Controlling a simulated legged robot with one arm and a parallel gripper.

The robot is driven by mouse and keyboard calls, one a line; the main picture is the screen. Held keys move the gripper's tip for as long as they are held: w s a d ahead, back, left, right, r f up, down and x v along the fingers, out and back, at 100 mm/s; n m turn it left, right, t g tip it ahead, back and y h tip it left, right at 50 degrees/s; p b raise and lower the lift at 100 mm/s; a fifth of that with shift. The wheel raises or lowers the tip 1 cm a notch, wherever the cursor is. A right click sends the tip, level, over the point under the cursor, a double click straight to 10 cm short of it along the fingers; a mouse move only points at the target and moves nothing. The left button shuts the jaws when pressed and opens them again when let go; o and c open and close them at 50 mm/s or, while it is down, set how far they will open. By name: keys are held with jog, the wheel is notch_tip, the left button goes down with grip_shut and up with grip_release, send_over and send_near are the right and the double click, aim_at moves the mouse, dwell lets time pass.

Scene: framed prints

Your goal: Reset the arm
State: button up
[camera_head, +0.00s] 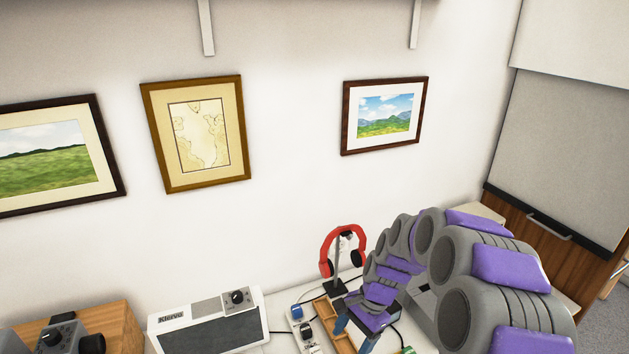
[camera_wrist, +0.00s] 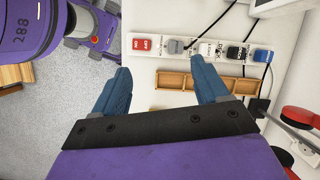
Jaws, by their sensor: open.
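My arm, grey with purple panels, reaches in from the right in the head view and bends down over the desk. My gripper (camera_wrist: 160,88) shows in the wrist view with its two blue fingers spread wide and nothing between them. It points down over the edge of the white desk (camera_wrist: 143,100), above a wooden tray (camera_wrist: 215,81) and a power strip (camera_wrist: 192,50). In the head view the gripper (camera_head: 354,325) is partly seen beside the wooden tray (camera_head: 325,310); its fingertips are hard to make out there.
Red headphones (camera_head: 343,245) hang on a stand near the arm. A white speaker (camera_head: 206,322) stands to the left. Framed pictures hang on the wall: a landscape (camera_head: 55,155), a map (camera_head: 199,135) and a mountain view (camera_head: 385,115). A cabinet (camera_head: 550,230) stands at the right.

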jog(key=s+d+r+n+h, duration=0.1)
jog(key=s+r+n, duration=0.2)
jog(key=s, duration=0.7)
jog(key=s+d+r+n+h, duration=0.1)
jog(key=s+r+n, duration=0.3)
jog(key=s, duration=0.6)
jog(key=s+d+r+n+h, duration=0.1)
jog(key=s+d+r+n, duration=0.2)
jog(key=s, duration=0.7)
notch_tip(320, 180, up, 2)
jog(key=shift+s+r+n+h, duration=0.25)
jog(key=shift+s+n+h, duration=0.05)
jog(key=shift+s+h, duration=0.1)
